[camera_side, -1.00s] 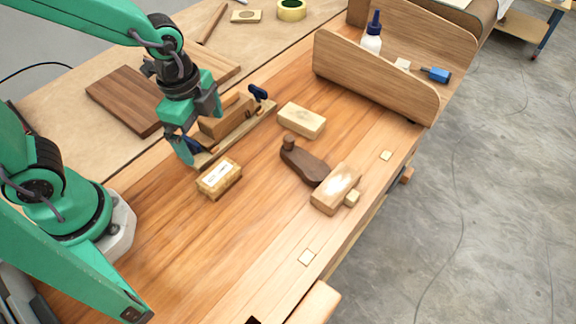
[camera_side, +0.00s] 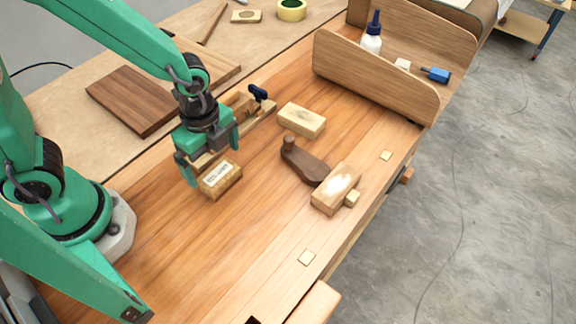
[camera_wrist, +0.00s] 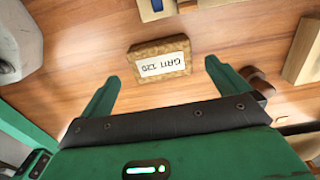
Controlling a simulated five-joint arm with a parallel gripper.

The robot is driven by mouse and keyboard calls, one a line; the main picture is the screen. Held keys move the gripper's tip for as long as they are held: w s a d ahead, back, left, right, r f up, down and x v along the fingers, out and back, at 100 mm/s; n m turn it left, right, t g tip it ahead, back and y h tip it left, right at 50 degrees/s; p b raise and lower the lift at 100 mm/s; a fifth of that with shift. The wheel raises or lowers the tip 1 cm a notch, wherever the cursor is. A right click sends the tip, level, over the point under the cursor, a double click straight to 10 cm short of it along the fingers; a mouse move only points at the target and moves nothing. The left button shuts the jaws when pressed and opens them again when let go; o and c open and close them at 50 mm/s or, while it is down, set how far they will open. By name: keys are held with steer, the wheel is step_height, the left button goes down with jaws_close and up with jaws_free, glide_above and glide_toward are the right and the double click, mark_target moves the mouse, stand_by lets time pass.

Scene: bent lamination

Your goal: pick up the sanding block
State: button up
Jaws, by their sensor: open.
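The sanding block, a tan cork-like block with a white label, lies on the workbench (camera_side: 130,245) in the side view (camera_side: 222,180). In the wrist view the sanding block (camera_wrist: 160,66) shows its label, which reads like "GRIT 120", upside down. My gripper (camera_side: 211,155) is open and empty, above and just behind the sanding block in the side view. In the wrist view my gripper's (camera_wrist: 160,76) two fingers point toward the block, which appears between and just beyond their tips. I cannot tell the exact height gap.
A pale wooden block (camera_side: 301,120), a dark wooden tool (camera_side: 303,162) and another wooden block (camera_side: 336,188) stand to the right. The bench front left of them is clear.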

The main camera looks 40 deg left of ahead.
mark_target(218, 173)
steer(key=shift+f, duration=0.2)
steer(key=shift+d+f, duration=0.15)
steer(key=shift+f, duration=2.35)
steer(key=shift+c, duration=0.2)
steer(key=c, duration=0.9)
steer(key=shift+r, duration=0.25)
steer(key=shift+w+r, duration=0.1)
steer(key=shift+r, duration=1.35)
steer(key=s+d+r, duration=0.2)
steer(key=s, duration=0.1)
steer(key=s+d+r, duration=0.2)
steer(key=s+r, duration=0.1)
steer(key=s+d+r, duration=0.2)
steer(key=s, duration=0.1)
steer(key=shift+s+d+r, duration=0.3)
steer(key=shift+d+r, duration=0.05)
steer(key=shift+d, duration=0.05)
